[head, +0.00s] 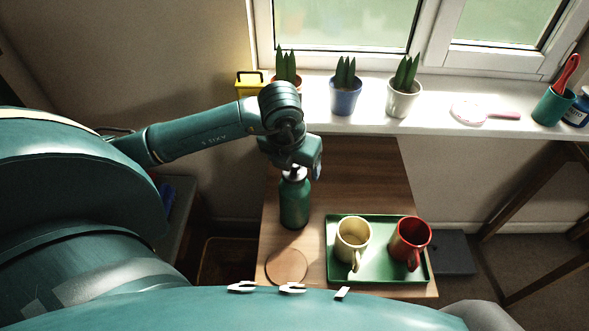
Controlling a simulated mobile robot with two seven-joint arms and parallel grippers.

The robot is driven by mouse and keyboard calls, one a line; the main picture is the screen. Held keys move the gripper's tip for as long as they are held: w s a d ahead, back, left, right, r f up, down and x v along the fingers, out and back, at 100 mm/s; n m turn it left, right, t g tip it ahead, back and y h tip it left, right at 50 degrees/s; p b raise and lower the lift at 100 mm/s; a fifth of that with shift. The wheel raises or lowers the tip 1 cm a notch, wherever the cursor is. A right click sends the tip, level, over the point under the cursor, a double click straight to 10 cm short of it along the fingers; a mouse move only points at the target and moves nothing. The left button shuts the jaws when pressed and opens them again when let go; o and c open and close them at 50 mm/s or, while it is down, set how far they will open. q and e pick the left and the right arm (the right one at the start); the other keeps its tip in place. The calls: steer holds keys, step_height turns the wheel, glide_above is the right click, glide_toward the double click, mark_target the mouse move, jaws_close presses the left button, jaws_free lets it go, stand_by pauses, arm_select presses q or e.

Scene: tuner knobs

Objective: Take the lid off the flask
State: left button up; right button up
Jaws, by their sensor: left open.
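The green flask (295,204) stands upright on the wooden table, left of the tray. Its pale lid (294,175) shows only in part at the top, under my left gripper. My left gripper (297,171) is open and points down at the lid from above. The fingers are small and partly hidden by the wrist, so I cannot tell whether they touch the lid. My right gripper is not in view.
A green tray (382,277) holds a cream mug (352,240) and a red mug (410,240). A round coaster (287,266) lies in front of the flask. Potted plants (345,92) line the windowsill behind. The table (360,165) is clear behind the tray.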

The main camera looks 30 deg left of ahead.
arm_select(q)
steer(key=c, duration=1)
steer(key=shift+r, duration=0.15)
steer(key=shift+c, duration=0.2)
